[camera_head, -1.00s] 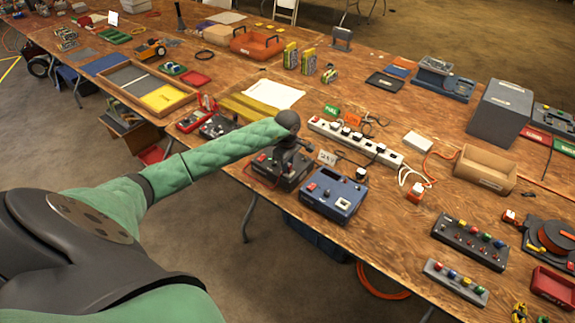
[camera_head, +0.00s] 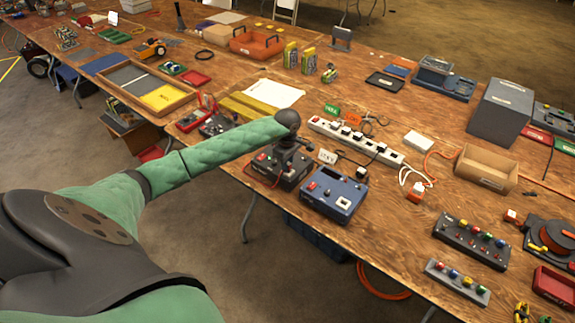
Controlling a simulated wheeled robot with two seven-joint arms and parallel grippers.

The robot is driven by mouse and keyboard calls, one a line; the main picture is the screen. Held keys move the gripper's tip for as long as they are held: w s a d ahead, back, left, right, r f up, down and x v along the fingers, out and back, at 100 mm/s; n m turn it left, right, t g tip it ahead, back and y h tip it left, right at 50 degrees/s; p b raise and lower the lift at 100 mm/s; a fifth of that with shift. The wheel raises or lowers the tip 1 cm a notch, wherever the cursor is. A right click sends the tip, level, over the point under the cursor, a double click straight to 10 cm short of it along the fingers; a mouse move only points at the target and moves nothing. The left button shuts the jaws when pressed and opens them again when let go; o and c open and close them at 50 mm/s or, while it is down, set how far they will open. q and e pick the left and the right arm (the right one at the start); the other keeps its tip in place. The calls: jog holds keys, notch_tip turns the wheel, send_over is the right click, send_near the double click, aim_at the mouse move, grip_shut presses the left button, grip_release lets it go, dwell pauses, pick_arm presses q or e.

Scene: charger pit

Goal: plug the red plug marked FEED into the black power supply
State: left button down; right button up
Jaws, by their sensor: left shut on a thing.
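The black power supply (camera_head: 287,180) stands near the table's front edge, left of a blue power supply (camera_head: 336,197). My left gripper (camera_head: 287,153) points down just above the back of the black supply. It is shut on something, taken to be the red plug. The plug is mostly hidden under the gripper, and its FEED mark cannot be read. I cannot tell whether the plug touches the socket. My right gripper is not in view.
A white power strip (camera_head: 392,158) with several black plugs lies behind the supplies. A small white tag (camera_head: 327,157) stands close to the gripper's right. An open cardboard box (camera_head: 486,169) and control boxes are to the right. Meters (camera_head: 216,126) sit to the left.

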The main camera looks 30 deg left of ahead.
pick_arm(q)
jog(key=shift+b, duration=0.9)
dwell(1.3)
jog(key=shift+f+b, duration=0.4)
jog(key=shift+b, duration=0.25)
dwell(0.4)
jog(key=shift+f+b, duration=0.1)
jog(key=shift+b, duration=0.5)
dwell(1.2)
jog(key=c, duration=0.9)
grip_release()
jog(key=shift+r+p, duration=0.7)
jog(key=shift+r, duration=3.05)
